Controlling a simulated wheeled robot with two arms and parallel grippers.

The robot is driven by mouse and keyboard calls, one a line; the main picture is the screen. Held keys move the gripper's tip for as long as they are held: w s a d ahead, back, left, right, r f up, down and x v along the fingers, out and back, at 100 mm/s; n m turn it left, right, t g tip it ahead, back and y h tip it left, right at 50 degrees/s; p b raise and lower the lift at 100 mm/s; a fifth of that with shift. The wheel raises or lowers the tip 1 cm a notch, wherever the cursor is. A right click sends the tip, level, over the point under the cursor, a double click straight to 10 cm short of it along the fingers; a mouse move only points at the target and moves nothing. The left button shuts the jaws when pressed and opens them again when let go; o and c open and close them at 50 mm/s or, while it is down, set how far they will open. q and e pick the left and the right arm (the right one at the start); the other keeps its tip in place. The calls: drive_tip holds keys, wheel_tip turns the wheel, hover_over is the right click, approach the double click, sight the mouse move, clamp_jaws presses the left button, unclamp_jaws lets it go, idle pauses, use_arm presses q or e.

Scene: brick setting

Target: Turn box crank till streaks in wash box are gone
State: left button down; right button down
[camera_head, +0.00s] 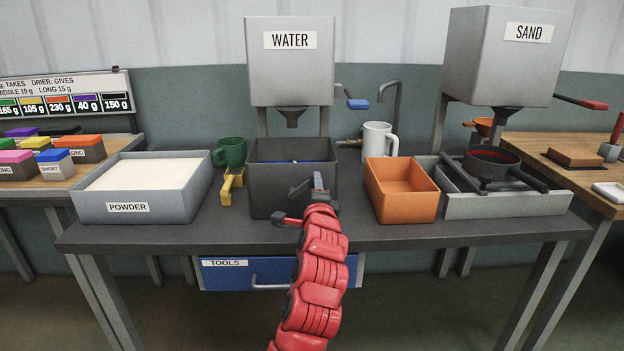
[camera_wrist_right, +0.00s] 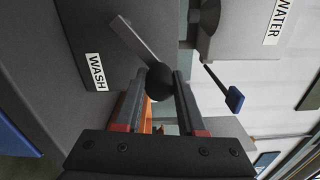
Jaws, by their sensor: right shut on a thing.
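The dark grey wash box (camera_head: 265,192) stands in the middle of the bench under the water tank. Its WASH label (camera_wrist_right: 96,72) shows in the right wrist view. Only a strip of blue shows inside the box in the head view; I cannot make out streaks. The crank (camera_wrist_right: 132,40) is a grey arm on the front of the box with a round black knob (camera_wrist_right: 160,82). My right gripper (camera_head: 306,203) is in front of the box; in the wrist view its fingers (camera_wrist_right: 161,95) are shut on the knob. My left gripper is not in view.
A powder tray (camera_head: 90,207) stands left, with a yellow-handled thing (camera_head: 227,190) and a green mug (camera_head: 230,151) beside the box. An orange bin (camera_head: 405,205) and white mug (camera_head: 376,142) stand right. The water tank (camera_head: 290,75) hangs above. A sand tank (camera_head: 505,65) is farther right.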

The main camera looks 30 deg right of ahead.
drive_tip(key=shift+s+d+f+m, duration=0.1)
drive_tip(key=shift+f+m, duration=0.1)
drive_tip(key=shift+m, duration=0.2)
drive_tip(key=c, duration=0.5)
unclamp_jaws()
